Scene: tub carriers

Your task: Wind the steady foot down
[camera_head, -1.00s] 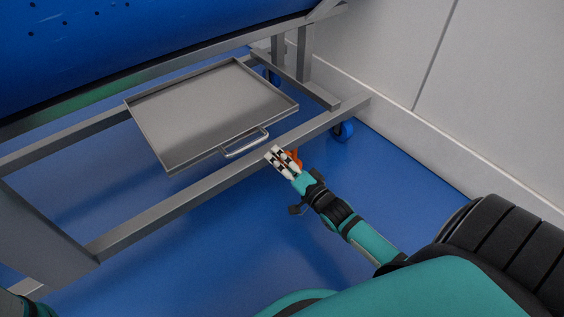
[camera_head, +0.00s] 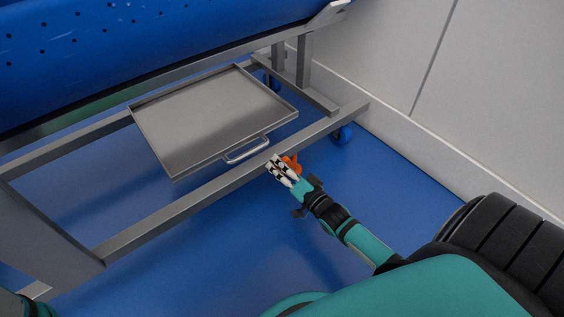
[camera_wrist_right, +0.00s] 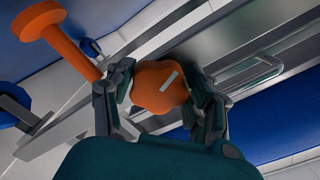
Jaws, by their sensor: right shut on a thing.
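An orange lobed knob (camera_wrist_right: 158,88) with a pale line across its face sits between the fingers of my right gripper (camera_wrist_right: 160,95) in the right wrist view. The fingers are shut on it from both sides. An orange rod with a round flat end (camera_wrist_right: 58,42) stands out beyond the knob at upper left; it looks like part of the steady foot. In the head view, my right gripper (camera_head: 279,168) is at the carrier's lower front rail, with some orange (camera_head: 292,163) showing beside it. The foot's contact with the floor cannot be made out. My left gripper is out of view.
The grey carrier frame's lower rail (camera_head: 190,208) runs beside my right gripper. A metal tray with a handle (camera_head: 215,115) lies just behind it. A blue tub (camera_head: 130,45) is above. A blue castor (camera_head: 342,135) and a pale wall are to the right. The blue floor in front is clear.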

